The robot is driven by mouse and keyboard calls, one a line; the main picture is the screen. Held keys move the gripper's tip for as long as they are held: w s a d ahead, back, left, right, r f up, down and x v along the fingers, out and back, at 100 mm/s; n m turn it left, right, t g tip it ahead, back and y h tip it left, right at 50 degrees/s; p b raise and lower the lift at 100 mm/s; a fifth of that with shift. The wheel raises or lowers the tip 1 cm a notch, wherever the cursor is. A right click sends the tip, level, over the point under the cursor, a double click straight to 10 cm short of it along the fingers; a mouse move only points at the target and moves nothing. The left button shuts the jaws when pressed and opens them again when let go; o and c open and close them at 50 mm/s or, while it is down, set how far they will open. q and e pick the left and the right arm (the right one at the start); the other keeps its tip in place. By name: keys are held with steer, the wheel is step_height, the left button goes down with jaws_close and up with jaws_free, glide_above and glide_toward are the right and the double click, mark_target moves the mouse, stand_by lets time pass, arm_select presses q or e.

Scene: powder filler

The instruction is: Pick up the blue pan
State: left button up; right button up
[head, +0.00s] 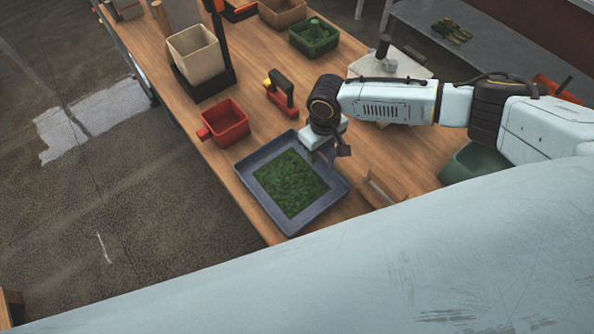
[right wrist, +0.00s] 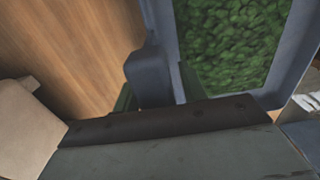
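The blue pan (head: 254,189) is a shallow, square, blue-grey tray filled with green leafy material, lying near the front edge of the wooden table. My right gripper (head: 327,156) is at the pan's right corner, pointing down. In the right wrist view, the pan (right wrist: 164,30) shows at upper right with its short blue handle (right wrist: 145,70) on its left side. The dark green fingers of my right gripper (right wrist: 158,92) stand on either side of this handle, looking open around it with small gaps. The fingertips are partly hidden. My left gripper is not in view.
A beige bin (head: 194,58) and a green tray (head: 314,38) are farther back. A wooden holder (head: 383,187) and a green bowl (head: 474,163) lie to the right.

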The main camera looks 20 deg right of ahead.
jaws_close()
steer(key=shift+r, duration=0.1)
step_height(320, 180, up, 9)
steer(key=shift+r, duration=0.2)
step_height(320, 180, up, 3)
steer(key=p, duration=0.3)
steer(key=shift+r, duration=0.1)
steer(key=shift+r+p, duration=0.3)
steer(key=shift+r, duration=1.85)
